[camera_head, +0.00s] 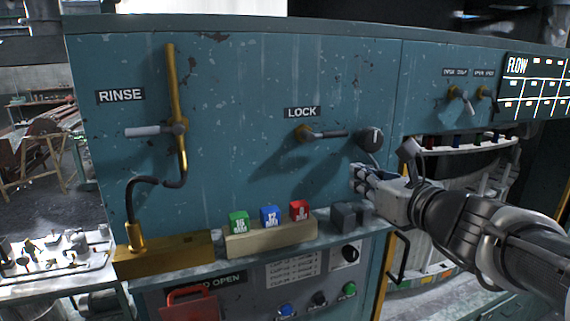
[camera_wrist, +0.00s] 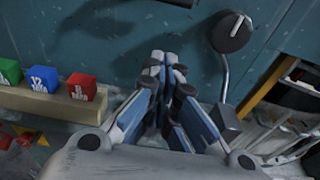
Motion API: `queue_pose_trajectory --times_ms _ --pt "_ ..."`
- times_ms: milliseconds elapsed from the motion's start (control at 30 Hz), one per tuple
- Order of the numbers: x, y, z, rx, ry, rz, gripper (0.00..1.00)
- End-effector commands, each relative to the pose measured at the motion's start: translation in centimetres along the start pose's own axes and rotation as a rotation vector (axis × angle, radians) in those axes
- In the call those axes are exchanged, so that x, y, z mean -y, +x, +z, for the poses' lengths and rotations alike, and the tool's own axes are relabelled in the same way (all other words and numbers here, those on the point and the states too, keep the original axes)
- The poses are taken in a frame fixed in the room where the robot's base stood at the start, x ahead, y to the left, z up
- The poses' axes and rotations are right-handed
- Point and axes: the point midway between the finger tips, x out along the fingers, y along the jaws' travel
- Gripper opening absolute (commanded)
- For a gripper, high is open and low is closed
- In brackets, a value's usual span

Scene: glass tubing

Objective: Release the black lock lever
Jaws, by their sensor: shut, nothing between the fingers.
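The black lock lever (camera_head: 327,134) sticks out to the right, about level, from a brass pivot under the LOCK label (camera_head: 301,113) on the teal panel. My gripper (camera_head: 357,178) is in front of the panel, below and to the right of the lever, apart from it. In the wrist view my gripper (camera_wrist: 163,62) has its fingers together with nothing between them. The lever is not clearly visible in the wrist view.
Green, blue and red blocks (camera_head: 269,216) stand on a wooden holder below. A RINSE lever (camera_head: 150,131) is at left.

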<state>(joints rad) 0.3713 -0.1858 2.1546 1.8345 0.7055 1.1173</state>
Motion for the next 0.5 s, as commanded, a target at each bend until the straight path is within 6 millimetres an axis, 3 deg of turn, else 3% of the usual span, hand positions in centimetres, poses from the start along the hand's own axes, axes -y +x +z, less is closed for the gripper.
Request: queue_pose_trajectory --times_ms 400,500 --pt "-0.2 8.7 -0.1 -0.003 0.001 0.004 0.00" --pt "-0.1 8.1 2.1 0.003 -0.002 0.000 0.00"
